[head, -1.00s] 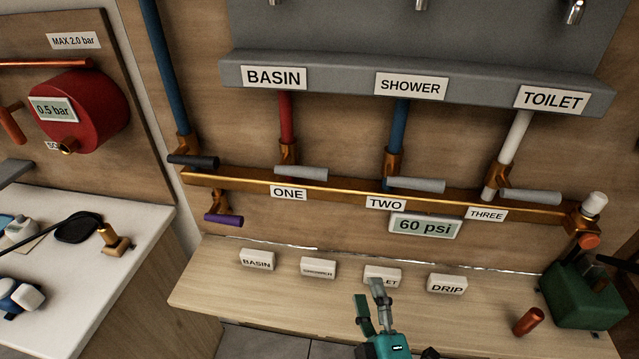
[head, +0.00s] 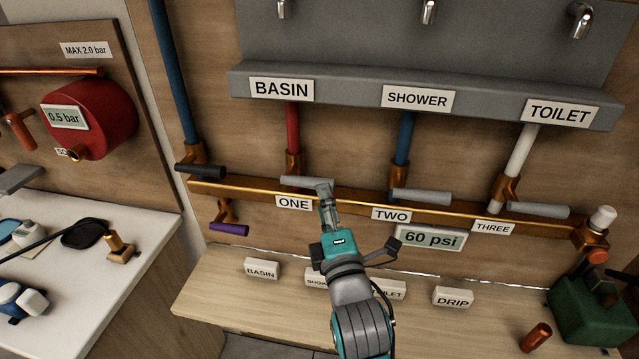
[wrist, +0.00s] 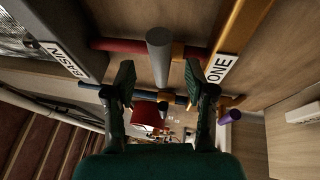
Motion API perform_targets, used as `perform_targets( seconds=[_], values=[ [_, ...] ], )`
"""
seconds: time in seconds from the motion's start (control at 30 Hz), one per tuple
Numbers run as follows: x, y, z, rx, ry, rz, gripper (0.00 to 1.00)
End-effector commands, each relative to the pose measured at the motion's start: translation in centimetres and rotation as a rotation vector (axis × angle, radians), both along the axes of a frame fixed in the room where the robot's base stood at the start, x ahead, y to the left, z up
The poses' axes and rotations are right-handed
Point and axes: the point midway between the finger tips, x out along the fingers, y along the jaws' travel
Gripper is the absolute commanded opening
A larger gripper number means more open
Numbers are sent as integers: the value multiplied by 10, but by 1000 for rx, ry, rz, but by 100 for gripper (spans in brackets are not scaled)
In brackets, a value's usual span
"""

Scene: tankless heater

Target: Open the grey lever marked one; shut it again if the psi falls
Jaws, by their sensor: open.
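The grey lever marked one (head: 306,182) lies level across the copper manifold, below the red pipe (head: 293,130) and above the ONE label (head: 294,203). My gripper (head: 324,191) is at the right end of this lever, partly in front of it. In the wrist view the open fingers of my gripper (wrist: 159,76) stand on either side of the grey lever (wrist: 159,52), with gaps visible. The pressure display (head: 431,238) reads 60 psi.
Grey levers two (head: 420,195) and three (head: 538,210) sit further right on the manifold. A black lever (head: 201,171) and a purple lever (head: 229,230) are at the left. Below, a wooden shelf (head: 240,300) carries labelled blocks and a green box (head: 590,315).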

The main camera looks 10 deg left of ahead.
Motion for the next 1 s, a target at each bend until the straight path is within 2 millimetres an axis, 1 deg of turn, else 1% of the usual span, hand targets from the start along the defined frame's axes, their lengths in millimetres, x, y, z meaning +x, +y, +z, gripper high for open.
perform_targets(
  seconds=[0.03,0.1,0.3,0.5,0.73,0.77,0.8,0.87,0.9,0.97,1.0],
  values=[
    [9,3,3,0,-1,0,55],
    [19,7,4,0,-1,0,55],
    [41,16,8,0,0,0,55],
    [49,19,9,0,0,0,55],
    [50,19,9,0,0,0,55],
    [50,19,9,0,0,0,52],
    [50,19,9,0,0,0,42],
    [50,19,9,0,0,0,27],
    [50,19,9,0,0,0,17],
    [50,19,9,0,0,0,2],
    [50,19,9,0,0,0,0]
  ],
)
